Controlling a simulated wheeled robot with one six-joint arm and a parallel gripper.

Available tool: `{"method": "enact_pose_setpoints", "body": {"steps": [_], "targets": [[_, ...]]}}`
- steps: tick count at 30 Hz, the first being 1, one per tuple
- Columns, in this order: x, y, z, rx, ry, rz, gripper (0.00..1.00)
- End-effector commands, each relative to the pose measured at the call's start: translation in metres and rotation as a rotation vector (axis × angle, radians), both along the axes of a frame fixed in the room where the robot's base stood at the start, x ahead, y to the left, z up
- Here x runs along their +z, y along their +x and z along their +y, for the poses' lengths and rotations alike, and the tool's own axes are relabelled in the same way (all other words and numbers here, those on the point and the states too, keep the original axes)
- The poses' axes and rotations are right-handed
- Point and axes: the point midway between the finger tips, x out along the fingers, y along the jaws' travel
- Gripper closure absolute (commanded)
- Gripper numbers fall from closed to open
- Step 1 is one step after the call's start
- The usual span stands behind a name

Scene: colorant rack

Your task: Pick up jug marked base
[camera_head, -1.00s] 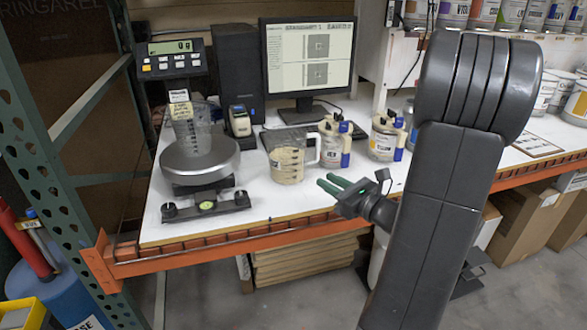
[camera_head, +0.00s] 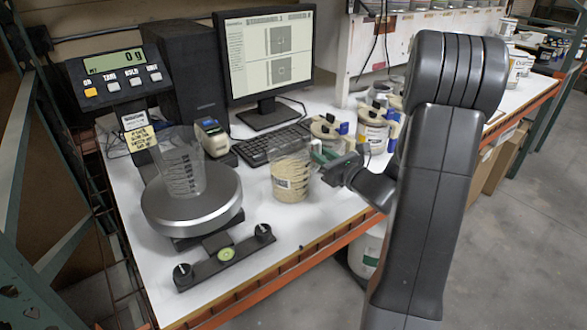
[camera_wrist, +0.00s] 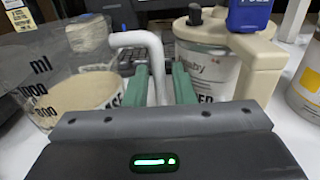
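My gripper (camera_head: 322,153) reaches the jug's handle side from the right. In the wrist view my gripper (camera_wrist: 159,82) is open, with one finger on each side of the handle and gaps visible. The handle's lower end is hidden by the gripper body.
A scale (camera_head: 192,205) with a clear beaker (camera_head: 181,168) stands left of the jug. A keyboard (camera_head: 262,146) and monitor (camera_head: 267,60) are behind. Lidded cans stand close by, one (camera_wrist: 215,75) just right of the handle.

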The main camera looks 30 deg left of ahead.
Motion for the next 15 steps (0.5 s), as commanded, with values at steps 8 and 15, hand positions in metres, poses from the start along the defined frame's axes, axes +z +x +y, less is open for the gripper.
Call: {"method": "enact_pose_setpoints", "body": {"steps": [8,15], "targets": [[-0.0002,0.0001,0.0002,0.000,0.000,0.000,0.93],[-0.0001,-0.0001,0.0001,0.000,0.000,0.000,1.00]]}}
